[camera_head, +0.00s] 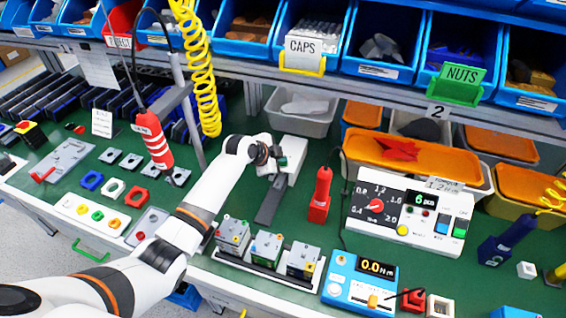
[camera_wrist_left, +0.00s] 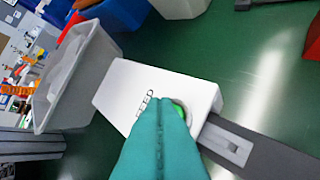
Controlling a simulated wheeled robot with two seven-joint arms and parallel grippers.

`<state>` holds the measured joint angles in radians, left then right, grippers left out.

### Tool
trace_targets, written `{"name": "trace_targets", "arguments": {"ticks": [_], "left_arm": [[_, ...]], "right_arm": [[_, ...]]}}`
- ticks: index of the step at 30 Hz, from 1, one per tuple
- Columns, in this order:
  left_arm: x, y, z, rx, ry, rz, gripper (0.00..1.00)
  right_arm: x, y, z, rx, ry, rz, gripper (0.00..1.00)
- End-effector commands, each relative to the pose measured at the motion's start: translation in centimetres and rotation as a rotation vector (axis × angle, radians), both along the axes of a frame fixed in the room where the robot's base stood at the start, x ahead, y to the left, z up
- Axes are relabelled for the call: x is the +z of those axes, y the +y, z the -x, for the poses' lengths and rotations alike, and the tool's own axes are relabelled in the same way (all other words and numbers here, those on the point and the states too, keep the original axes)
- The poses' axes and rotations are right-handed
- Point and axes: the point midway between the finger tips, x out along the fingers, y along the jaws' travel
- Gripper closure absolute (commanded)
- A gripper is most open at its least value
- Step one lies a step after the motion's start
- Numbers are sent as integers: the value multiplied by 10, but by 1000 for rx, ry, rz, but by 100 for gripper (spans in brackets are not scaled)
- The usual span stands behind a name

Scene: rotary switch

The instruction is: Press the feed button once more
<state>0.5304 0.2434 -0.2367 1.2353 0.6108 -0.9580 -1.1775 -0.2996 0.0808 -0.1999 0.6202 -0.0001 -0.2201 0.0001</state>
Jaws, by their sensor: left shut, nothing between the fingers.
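The feed button (camera_wrist_left: 178,108) is green and sits in a round recess on top of a white feeder box (camera_wrist_left: 138,90), beside a small dark label. My left gripper (camera_wrist_left: 168,104) is shut and empty, its teal fingertips over the button and hiding most of it. I cannot tell whether they touch it. In the head view the feeder box (camera_head: 297,150) stands at mid-table, and my left gripper (camera_head: 276,158) reaches its left side from the left. A dark grey chute (camera_head: 270,206) runs from the box toward the front. My right gripper is not in view.
A light grey bin (camera_head: 300,109) stands just behind the feeder. A red screwdriver-like tool (camera_head: 320,192) stands upright to its right, near the white torque panel (camera_head: 408,212). A red hanging tool (camera_head: 154,142) is left.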

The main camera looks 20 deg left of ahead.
Motion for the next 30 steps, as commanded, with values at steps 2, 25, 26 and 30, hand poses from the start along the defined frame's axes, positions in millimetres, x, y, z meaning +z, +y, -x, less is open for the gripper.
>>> {"name": "trace_targets", "arguments": {"ticks": [2,25,26,30], "left_arm": [[-2,0,0,-1,2,0,100],[15,1,0,1,2,-1,100],[15,1,0,1,2,-1,100],[14,1,0,0,1,-1,100]], "right_arm": [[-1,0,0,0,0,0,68],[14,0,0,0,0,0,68],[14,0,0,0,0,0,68],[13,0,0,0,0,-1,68]]}}
